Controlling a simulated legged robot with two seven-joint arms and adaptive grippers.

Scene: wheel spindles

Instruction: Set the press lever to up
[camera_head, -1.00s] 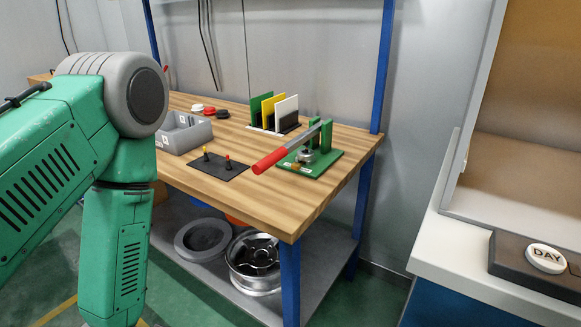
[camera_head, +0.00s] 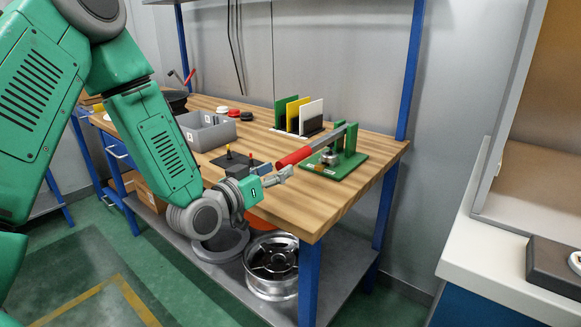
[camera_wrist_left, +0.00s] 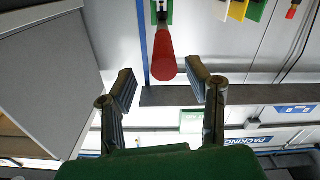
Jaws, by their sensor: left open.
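The press (camera_head: 338,163) stands on a green base near the right end of the wooden workbench. Its metal lever slopes down from the green posts toward the front left and ends in a red handle (camera_head: 293,157). My left gripper (camera_head: 284,174) is open just below and in front of the red handle in the head view. In the left wrist view the red handle (camera_wrist_left: 163,58) points in between the two spread fingertips (camera_wrist_left: 162,82). My right gripper is not in view.
Upright green, yellow and white panels (camera_head: 299,116) stand behind the press. A white counter (camera_head: 470,235) stands at the right.

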